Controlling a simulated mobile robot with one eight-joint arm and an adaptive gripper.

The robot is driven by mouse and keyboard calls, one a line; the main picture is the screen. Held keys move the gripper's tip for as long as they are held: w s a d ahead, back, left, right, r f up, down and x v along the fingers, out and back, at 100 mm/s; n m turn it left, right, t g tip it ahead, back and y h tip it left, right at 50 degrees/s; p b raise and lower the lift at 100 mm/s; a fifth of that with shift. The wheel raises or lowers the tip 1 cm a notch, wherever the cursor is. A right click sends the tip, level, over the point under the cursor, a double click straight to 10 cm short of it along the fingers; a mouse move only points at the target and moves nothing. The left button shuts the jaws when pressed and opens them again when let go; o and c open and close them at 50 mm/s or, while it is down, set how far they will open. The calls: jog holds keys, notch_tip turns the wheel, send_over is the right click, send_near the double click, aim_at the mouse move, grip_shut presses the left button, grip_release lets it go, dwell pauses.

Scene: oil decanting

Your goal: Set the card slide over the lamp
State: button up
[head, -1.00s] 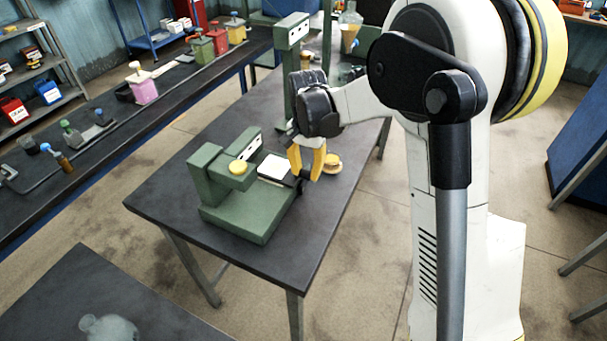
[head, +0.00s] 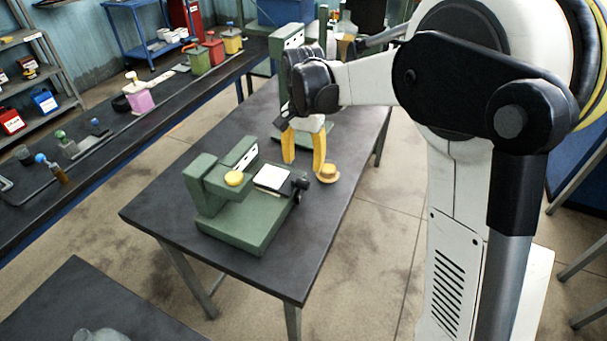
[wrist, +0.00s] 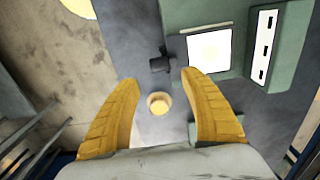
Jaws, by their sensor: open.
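The card slide (head: 273,177), a white square in a dark frame with a black handle, lies flat on the green stand (head: 242,228), beside its upright. The white square also shows in the wrist view (wrist: 209,50), with the black handle (wrist: 160,62) left of it.
A small orange-yellow round piece (head: 328,172) stands near the table's right edge. Another green stand (head: 290,75) is farther back. The dark tabletop (head: 165,200) left of the near stand is clear.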

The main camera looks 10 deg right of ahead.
notch_tip(320, 180, up, 5)
jog(key=shift+s, duration=0.1)
dwell(0.5)
jog(key=s+d+r+n+t+b, duration=0.1)
jog(key=s+d+r+n+t, duration=0.2)
jog(key=s, duration=0.8)
jog(key=s+f+n+t, duration=0.2)
jog(key=s, duration=0.4)
jog(key=s+d+f+n+t+b, duration=0.1)
jog(key=s+n+t, duration=0.1)
jog(key=s, duration=0.4)
jog(key=shift+f+n, duration=0.3)
jog(key=shift+f, duration=0.1)
